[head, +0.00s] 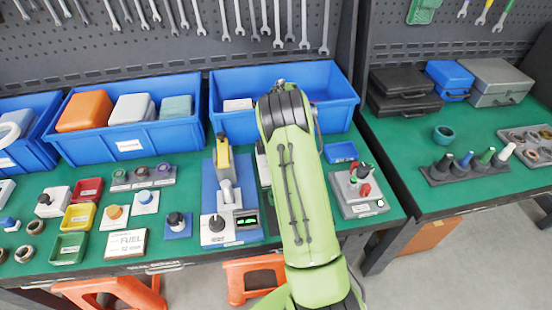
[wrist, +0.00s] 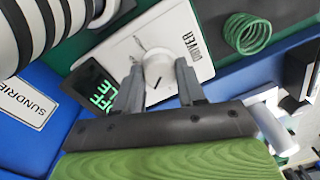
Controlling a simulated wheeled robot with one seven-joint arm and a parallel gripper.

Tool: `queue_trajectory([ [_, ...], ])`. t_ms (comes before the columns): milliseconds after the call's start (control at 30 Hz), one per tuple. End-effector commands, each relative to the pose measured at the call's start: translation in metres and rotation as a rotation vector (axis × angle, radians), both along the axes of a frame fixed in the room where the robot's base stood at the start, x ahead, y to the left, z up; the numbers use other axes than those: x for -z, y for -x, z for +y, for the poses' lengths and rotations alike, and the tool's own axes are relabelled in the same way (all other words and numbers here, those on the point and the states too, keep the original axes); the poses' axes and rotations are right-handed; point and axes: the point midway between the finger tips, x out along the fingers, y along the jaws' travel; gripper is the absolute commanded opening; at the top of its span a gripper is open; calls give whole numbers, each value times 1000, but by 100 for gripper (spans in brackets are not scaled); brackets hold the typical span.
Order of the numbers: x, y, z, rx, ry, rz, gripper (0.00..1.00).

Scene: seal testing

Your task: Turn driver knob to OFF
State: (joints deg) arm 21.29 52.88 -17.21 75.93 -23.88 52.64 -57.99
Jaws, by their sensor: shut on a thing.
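The driver is a white panel (wrist: 190,40) with the word "DRIVER" printed on it, seen turned in the wrist view. Its round white knob (wrist: 158,66) stands between the two grey fingers of my gripper (wrist: 158,82), which is shut on it. One finger covers part of the panel near the display.
A blue bin labelled "SUNDRIES" (wrist: 25,100) is close beside the panel, with a striped black-and-white part over it. A green coil spring (wrist: 247,33) lies on the other side. In the head view a grey control box (head: 360,190) with red and black parts stands right of my arm.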

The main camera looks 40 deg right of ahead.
Motion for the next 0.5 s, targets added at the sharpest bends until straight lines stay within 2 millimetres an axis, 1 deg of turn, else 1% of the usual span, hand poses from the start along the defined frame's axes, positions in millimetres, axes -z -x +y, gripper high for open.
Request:
queue_trajectory([
  [200,-1,-1,0,-49,3,-4,9],
  [500,-2,-1,0,-58,2,-5,9],
])
